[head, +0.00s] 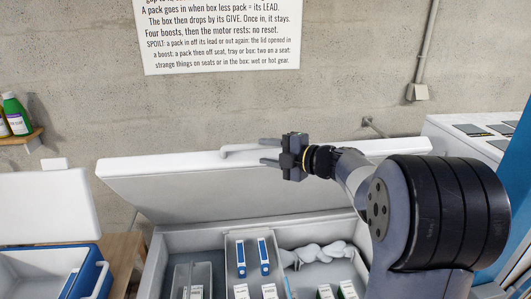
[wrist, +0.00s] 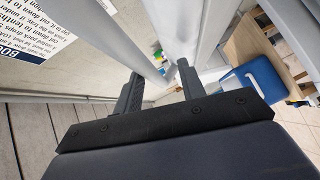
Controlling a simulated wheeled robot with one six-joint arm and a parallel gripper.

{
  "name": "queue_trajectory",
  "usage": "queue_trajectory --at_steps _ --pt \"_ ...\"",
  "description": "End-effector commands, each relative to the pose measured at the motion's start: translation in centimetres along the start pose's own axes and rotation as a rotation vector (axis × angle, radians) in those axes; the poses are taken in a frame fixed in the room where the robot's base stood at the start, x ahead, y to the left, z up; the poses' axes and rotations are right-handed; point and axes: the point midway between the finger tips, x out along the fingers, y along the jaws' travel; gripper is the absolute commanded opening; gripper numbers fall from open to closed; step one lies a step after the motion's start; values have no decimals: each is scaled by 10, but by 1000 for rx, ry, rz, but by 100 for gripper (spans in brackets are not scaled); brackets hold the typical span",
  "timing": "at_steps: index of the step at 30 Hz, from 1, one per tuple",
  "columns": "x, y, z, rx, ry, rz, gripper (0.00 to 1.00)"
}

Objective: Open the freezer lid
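The white freezer lid (head: 165,190) stands raised and tilted up at the back of the chest freezer (head: 185,241), whose inside shows. A pale bar handle (head: 238,149) sits on the lid's upper edge. My gripper (head: 265,151) is at this handle, its two fingers pointing left and spread apart. In the wrist view the gripper (wrist: 160,82) also shows a gap between the fingers, with pale lid or handle parts beyond them. I cannot tell whether a finger touches the handle.
Inside the freezer are a grey basket (head: 233,243), blue-and-white packs (head: 264,254) and a crumpled white thing (head: 318,254). A blue cool box (head: 84,277) with a white lid stands at left. A wall sign (head: 216,30) hangs behind. A white cabinet (head: 455,135) is at right.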

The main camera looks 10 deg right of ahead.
Motion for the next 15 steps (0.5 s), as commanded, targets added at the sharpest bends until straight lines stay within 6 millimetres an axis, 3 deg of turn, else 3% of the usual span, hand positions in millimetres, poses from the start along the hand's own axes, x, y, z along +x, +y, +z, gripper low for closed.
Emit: queue_trajectory --at_steps 9,15 --pt "-65 -2 2 -1 -6 2 38" --pt "-89 -1 1 -1 -4 0 38"
